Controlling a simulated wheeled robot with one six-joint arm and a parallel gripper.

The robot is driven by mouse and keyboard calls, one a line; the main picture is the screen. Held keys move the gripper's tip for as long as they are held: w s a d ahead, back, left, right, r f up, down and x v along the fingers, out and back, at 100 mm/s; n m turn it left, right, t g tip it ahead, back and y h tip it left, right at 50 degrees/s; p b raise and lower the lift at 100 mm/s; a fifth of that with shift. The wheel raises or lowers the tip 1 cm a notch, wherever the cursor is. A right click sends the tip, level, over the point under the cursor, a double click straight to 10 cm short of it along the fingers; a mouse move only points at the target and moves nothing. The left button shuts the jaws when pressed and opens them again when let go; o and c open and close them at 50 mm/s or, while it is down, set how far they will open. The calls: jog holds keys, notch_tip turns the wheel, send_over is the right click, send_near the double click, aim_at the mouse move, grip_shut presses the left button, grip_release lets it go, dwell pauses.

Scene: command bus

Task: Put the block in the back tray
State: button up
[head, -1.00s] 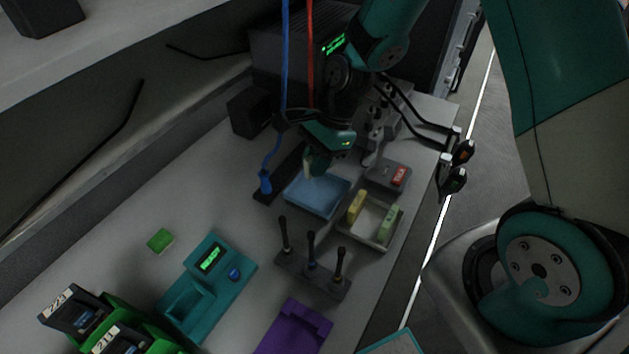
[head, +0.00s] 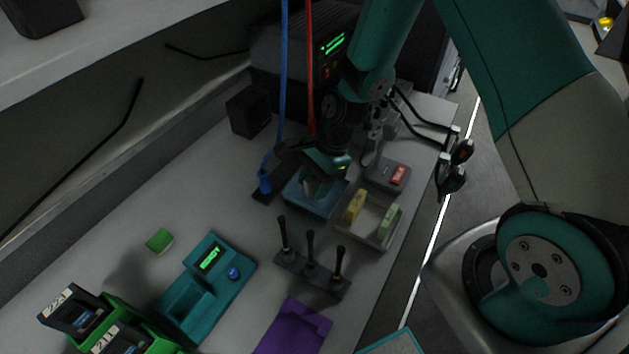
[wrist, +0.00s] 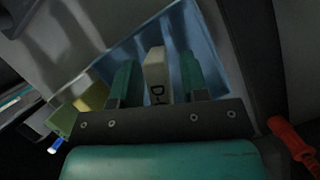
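The blue tray (head: 333,205) stands on the bench, behind the pale tray, and fills the upper middle of the wrist view (wrist: 215,65). A cream block (wrist: 155,75) with dark lettering stands between my gripper's fingers, over or in the blue tray. My gripper (wrist: 157,78) has a finger on each side of it, with a narrow gap visible, clearest on the right side. In the head view my gripper (head: 316,190) is low over the blue tray and hides the block. Whether the block rests on the tray floor is hard to tell.
The pale tray (head: 380,240) holds a yellow block (head: 355,206) and a light green block (head: 388,220). A rack with several upright dark tools (head: 312,275) stands in front. A grey box with a red switch (head: 398,175) is to the right. Blue and red cables hang close behind my gripper.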

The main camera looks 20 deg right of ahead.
jog(key=s+a+v, duration=0.1)
jog(key=v, duration=1.2)
jog(key=s+a+r+n, duration=0.4)
jog(key=s+r+n, duration=0.3)
jog(key=s+n, duration=0.2)
jog(key=s+a+r+n+t, duration=0.1)
jog(key=s+a+r+n, duration=0.2)
jog(key=s+r+n, duration=0.4)
jog(key=s+n, duration=0.2)
jog(key=n, duration=0.4)
jog(key=shift+s+a+r+n+b, duration=0.25)
jog(key=shift+a+n+b, duration=0.05)
jog(key=shift+a, duration=0.1)
